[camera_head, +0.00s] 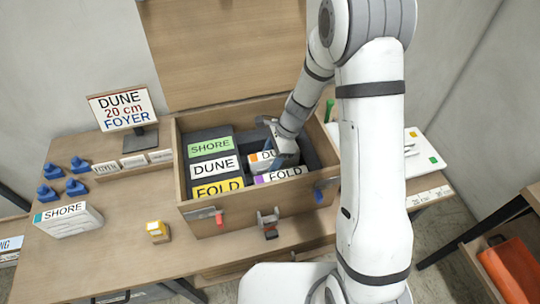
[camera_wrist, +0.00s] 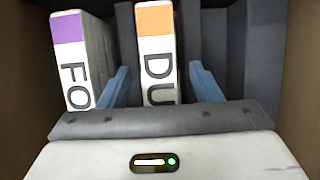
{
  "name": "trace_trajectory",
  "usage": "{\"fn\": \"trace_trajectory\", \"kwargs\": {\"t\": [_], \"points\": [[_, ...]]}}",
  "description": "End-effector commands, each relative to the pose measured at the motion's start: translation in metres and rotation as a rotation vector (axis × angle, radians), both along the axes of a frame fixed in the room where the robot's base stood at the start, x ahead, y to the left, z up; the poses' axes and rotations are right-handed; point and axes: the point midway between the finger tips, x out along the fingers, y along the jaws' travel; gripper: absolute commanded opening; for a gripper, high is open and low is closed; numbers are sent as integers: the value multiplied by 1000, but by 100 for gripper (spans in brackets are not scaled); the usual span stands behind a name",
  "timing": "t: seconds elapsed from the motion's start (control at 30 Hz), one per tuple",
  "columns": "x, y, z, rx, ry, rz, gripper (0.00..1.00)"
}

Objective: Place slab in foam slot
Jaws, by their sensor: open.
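An open wooden crate (camera_head: 258,222) lined with dark foam (camera_head: 313,150) stands on the table. My gripper (camera_head: 285,148) reaches into the crate. In the wrist view its blue fingers (camera_wrist: 161,85) are open on either side of the orange-patched slab (camera_wrist: 157,55), with the purple-patched slab (camera_wrist: 80,58) to the left. Finger contact and the slab's lower end cannot be told.
A sign (camera_head: 123,108) reads "DUNE 20 cm FOYER". Several blue pieces (camera_head: 77,187) and a yellow block (camera_head: 157,231) are at left. Crate walls enclose my gripper.

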Motion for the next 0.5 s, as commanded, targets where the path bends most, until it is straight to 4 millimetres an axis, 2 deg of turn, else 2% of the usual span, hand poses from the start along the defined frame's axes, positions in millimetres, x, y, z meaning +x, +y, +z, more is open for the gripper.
{"fn": "trace_trajectory", "kwargs": {"t": [0.27, 0.37, 0.5], "points": [[0, 0, 8, 0, -1, 0, 58], [2, -2, 20, 1, -4, -2, 58], [5, -14, 47, 1, -6, -3, 58]]}}
